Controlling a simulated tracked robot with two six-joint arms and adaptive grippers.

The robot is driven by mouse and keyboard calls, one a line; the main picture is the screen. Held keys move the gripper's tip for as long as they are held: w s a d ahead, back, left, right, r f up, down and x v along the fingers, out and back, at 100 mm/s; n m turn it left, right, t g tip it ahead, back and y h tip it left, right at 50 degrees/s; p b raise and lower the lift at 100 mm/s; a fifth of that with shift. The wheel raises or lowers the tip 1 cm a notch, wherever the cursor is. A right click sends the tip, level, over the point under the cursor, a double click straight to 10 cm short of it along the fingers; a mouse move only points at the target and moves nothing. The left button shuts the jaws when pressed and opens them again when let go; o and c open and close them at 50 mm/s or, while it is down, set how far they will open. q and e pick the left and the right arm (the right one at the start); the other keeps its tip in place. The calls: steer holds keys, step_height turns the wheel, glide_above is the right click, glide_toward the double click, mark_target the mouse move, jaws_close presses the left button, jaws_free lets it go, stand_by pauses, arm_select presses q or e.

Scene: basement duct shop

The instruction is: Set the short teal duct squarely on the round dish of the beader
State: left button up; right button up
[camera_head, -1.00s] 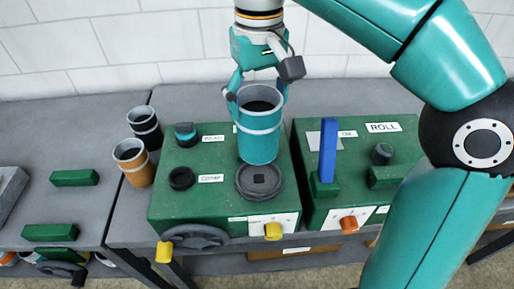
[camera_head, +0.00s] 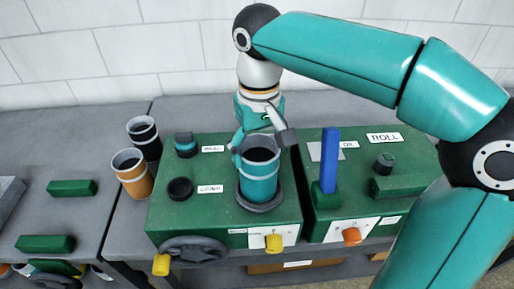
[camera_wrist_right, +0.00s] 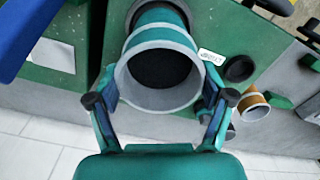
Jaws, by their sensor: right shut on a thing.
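The short teal duct (camera_head: 259,180) is an open cylinder with grey bands. It stands about upright over the round dark dish (camera_head: 259,203) of the green beader (camera_head: 222,215). Its lower end looks to be at the dish, and the dish's rim shows around it; I cannot tell whether it touches. My right gripper (camera_head: 259,148) is shut on the duct near its top rim, coming from behind. In the right wrist view, the gripper's fingers (camera_wrist_right: 160,104) are on either side of the duct's grey rim (camera_wrist_right: 160,99). My left gripper is not in view.
An orange duct (camera_head: 133,174) and a black duct (camera_head: 145,138) stand left of the beader. A second green machine labelled ROLL (camera_head: 372,215) with an upright blue bar (camera_head: 329,160) stands close on the right. A handwheel (camera_head: 193,250) and yellow knobs are on the beader's front.

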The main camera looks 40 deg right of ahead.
mark_target(258, 160)
steer(key=shift+f, duration=0.15)
steer(key=o, duration=1.6)
step_height(258, 160, up, 12)
steer(key=shift+r+p, duration=0.2)
steer(key=shift+p, duration=0.75)
